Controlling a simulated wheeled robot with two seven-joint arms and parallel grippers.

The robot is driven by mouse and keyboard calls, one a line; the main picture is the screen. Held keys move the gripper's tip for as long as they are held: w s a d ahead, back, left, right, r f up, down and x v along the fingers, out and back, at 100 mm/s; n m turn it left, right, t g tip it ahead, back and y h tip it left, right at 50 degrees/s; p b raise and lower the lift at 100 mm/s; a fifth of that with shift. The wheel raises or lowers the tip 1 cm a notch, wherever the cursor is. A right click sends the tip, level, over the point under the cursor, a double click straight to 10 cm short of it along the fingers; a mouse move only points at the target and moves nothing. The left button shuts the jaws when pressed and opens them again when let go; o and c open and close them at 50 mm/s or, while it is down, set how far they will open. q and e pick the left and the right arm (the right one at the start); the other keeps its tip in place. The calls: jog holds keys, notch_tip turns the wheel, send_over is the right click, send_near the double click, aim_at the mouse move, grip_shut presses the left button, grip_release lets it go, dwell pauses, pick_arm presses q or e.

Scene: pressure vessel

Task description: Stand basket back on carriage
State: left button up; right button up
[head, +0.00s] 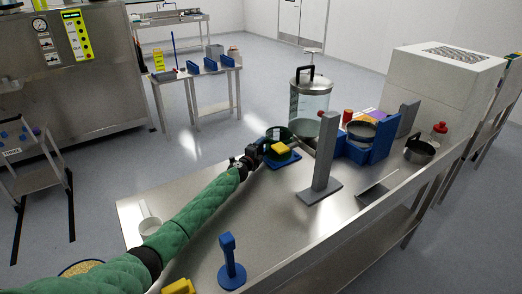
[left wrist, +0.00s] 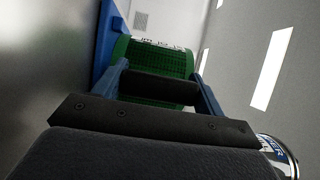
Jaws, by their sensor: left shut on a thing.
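The green basket (head: 278,132) shows in the head view at the far edge of the steel table, partly hidden by a yellow block (head: 279,148). A blue plate (head: 286,162), which may be the carriage, lies beneath them. My left gripper (head: 256,150) is at the basket's left side. In the left wrist view the green mesh basket (left wrist: 160,58) is between the blue fingers of my left gripper (left wrist: 163,75), which is shut on it. I cannot tell whether the basket is upright or touches the plate. My right gripper is out of view.
A glass vessel with a dark handle (head: 309,103) stands behind the basket. A grey post on a base (head: 325,160), blue bins (head: 372,149) and a dark pan (head: 419,150) are to the right. A blue stand (head: 231,270) is at the front. The table's middle is clear.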

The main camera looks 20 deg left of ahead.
pick_arm(q)
jog(key=o, duration=1.4)
jog(key=shift+f, duration=0.1)
jog(key=shift+s, duration=0.15)
jog(key=shift+s+a+r+p, duration=0.1)
jog(key=shift+s+p, duration=0.25)
jog(key=shift+s, duration=0.15)
jog(key=shift+s+a+r+p, duration=0.1)
jog(key=shift+s+p, duration=0.25)
jog(key=shift+s, duration=0.1)
jog(key=s, duration=0.2)
jog(key=s+a+p, duration=0.1)
jog(key=s, duration=0.2)
jog(key=s+p, duration=0.1)
jog(key=s, duration=0.2)
jog(key=shift+s+a, duration=0.1)
jog(key=shift+a, duration=0.15)
jog(key=shift+s+a+f+p, duration=0.15)
jog(key=shift+s+p, duration=0.15)
jog(key=shift+s, duration=0.4)
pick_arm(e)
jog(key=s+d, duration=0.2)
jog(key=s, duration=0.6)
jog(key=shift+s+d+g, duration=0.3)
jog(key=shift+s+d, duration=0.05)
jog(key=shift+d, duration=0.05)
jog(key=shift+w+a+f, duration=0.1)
